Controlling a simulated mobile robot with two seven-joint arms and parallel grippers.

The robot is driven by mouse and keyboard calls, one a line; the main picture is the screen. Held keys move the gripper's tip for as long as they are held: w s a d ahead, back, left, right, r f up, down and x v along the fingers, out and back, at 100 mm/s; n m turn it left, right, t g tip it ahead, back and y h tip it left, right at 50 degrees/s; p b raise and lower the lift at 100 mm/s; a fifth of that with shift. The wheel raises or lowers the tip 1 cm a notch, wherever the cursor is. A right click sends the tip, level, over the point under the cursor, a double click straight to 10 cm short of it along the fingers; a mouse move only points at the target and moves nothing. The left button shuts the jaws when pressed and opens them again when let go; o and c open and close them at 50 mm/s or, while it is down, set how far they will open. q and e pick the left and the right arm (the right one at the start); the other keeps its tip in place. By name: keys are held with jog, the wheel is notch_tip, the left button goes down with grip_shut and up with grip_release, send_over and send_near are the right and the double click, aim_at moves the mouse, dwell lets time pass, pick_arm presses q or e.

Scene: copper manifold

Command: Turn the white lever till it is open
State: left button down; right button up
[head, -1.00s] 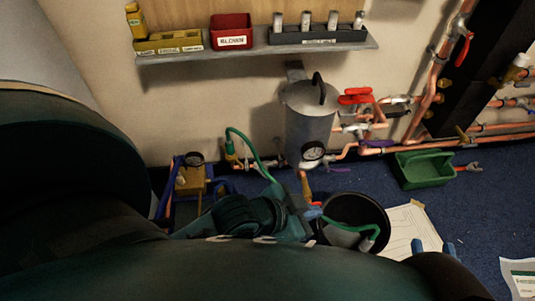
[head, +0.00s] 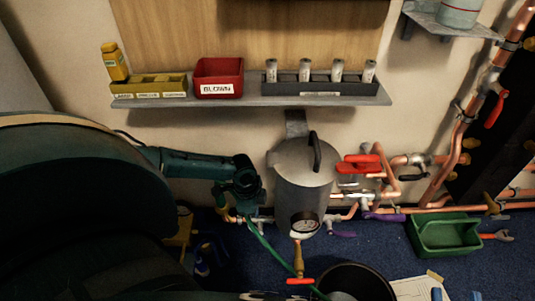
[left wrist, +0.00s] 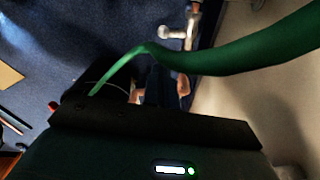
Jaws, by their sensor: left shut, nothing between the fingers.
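A pale, metallic lever-like fitting (left wrist: 176,33) shows at the top of the left wrist view; I cannot tell surely whether it is the white lever. My left gripper (left wrist: 158,84) points toward it, with dark fingers together and empty. In the head view, my left arm reaches in from the left and ends beside the grey tank (head: 302,180); its fingertips are hard to make out there. A green hose (left wrist: 230,60) crosses in front of the left wrist camera.
Copper pipes with a red handle (head: 361,164) run right of the tank. A black bucket (head: 362,277) stands below it. A green tray (head: 442,236) sits on the blue carpet at right. A shelf (head: 250,101) with bins hangs above.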

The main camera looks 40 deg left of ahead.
pick_arm(q)
notch_tip(320, 180, down, 10)
jog(key=w+b, duration=0.1)
jog(key=b, duration=0.4)
jog(key=shift+d, duration=0.25)
pick_arm(e)
jog(key=shift+a+m+t+y, duration=0.3)
jog(key=shift+a+m+t, duration=0.15)
jog(key=shift+m, duration=0.15)
pick_arm(q)
jog(key=shift+r, duration=0.15)
pick_arm(e)
jog(key=shift+r, duration=0.1)
